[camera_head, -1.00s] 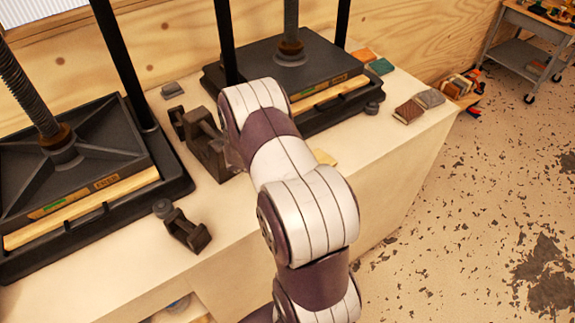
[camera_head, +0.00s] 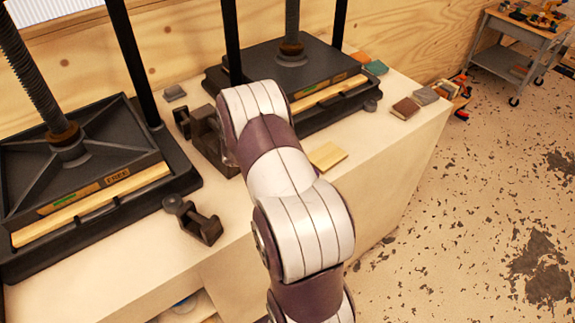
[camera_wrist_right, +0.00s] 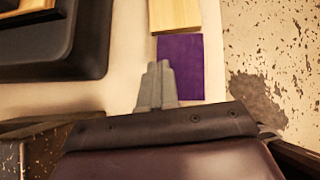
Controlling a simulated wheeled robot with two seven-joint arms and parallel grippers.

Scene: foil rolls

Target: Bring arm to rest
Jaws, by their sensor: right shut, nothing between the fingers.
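My right arm (camera_head: 285,175) reaches up from the bottom of the head view over the pale workbench (camera_head: 385,150). The arm hides its gripper there. In the right wrist view my right gripper (camera_wrist_right: 157,70) has its grey fingers together with nothing between them. A flat purple piece (camera_wrist_right: 185,65) lies just right of the fingertips in that view. A light wooden block (camera_wrist_right: 175,14) lies beyond it; it also shows beside my arm in the head view (camera_head: 327,157). My left gripper is in neither view.
Two black screw presses, left (camera_head: 85,165) and right (camera_head: 290,70), stand on the bench. Dark clamp-like pieces (camera_head: 198,222) and small books (camera_head: 405,108) lie near them. A grey cart (camera_head: 510,50) stands at the back right. Open floor lies to the right.

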